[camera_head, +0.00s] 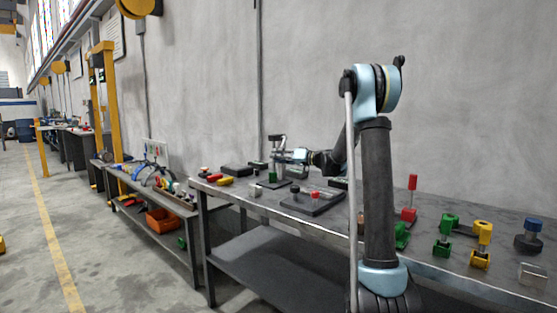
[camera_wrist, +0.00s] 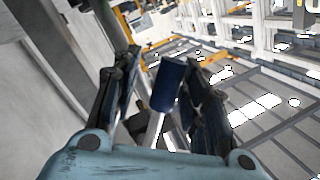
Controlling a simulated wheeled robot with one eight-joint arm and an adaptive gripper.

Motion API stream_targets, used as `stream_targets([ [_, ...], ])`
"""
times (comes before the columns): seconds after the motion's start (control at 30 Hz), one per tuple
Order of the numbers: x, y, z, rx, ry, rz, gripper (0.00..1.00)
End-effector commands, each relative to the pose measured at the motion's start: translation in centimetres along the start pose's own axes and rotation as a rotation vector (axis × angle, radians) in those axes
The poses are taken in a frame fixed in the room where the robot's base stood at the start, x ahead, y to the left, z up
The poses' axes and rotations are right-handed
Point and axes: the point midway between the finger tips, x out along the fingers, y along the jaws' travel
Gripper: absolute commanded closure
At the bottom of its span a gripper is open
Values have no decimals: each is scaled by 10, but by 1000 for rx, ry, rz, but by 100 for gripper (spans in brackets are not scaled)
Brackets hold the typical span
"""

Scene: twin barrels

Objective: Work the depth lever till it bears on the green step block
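My gripper (camera_wrist: 160,92) shows in the wrist view with its two dark fingers apart. A blue cylindrical grip (camera_wrist: 169,84) on a silver rod (camera_wrist: 160,125) appears between them, nearer the right finger. A gap shows on its left; I cannot tell whether it touches the right finger. It looks like the depth lever's handle. In the head view, my gripper (camera_head: 281,155) is at a grey upright fixture (camera_head: 278,143) on the bench. A small green block (camera_head: 273,177), probably the step block, sits low at this fixture. Whether the lever touches it is too small to tell.
The bench (camera_head: 460,262) carries a dark plate (camera_head: 314,203) with small knobs, a red-topped post (camera_head: 412,184), green clamp-like pieces (camera_head: 445,228), a yellow piece (camera_head: 481,240) and a blue-topped knob (camera_head: 533,225). A grey wall (camera_head: 300,60) stands behind. Open floor lies left.

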Motion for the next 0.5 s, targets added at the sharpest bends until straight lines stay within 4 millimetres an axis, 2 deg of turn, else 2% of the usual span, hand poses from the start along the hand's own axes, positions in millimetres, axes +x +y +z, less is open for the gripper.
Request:
stream_targets([
  [0.3,-2,-2,0,1,0,-3,59],
  [0.5,-24,-1,0,2,1,-1,59],
])
